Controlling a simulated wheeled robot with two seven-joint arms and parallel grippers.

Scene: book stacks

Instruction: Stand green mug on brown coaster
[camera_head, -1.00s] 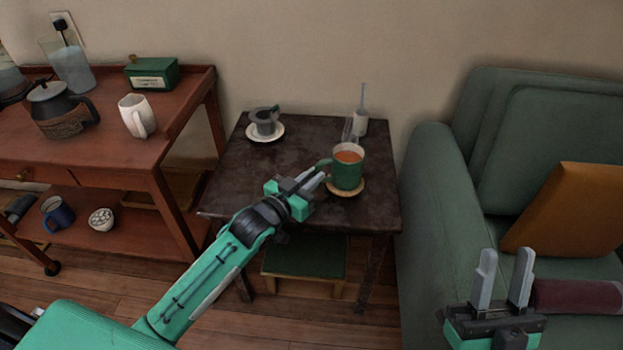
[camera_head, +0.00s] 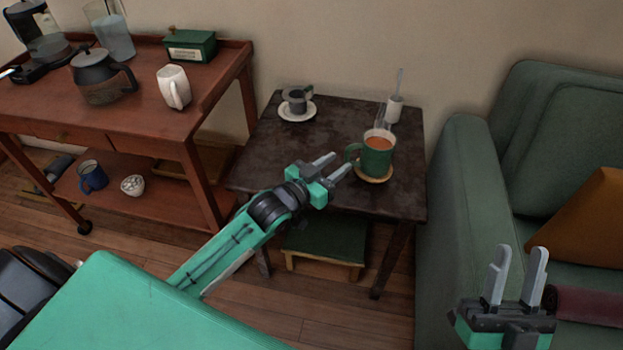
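The green mug (camera_head: 377,158) holds an orange-brown drink and stands upright on the round tan-brown coaster (camera_head: 374,179), near the front right of the dark side table. Only the coaster's front rim shows below the mug. My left gripper (camera_head: 334,166) is open and empty, just left of the mug's handle, with its fingers pointing toward it and a gap between them. My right gripper (camera_head: 516,275) is open and empty in front of the green armchair, far from the table.
The dark table (camera_head: 330,140) also bears a grey cup (camera_head: 297,100) on a white saucer and a white holder (camera_head: 394,110) with a thin handle. A green stool (camera_head: 325,238) is underneath. A red-brown cart (camera_head: 130,122) stands left, a green armchair (camera_head: 470,190) right.

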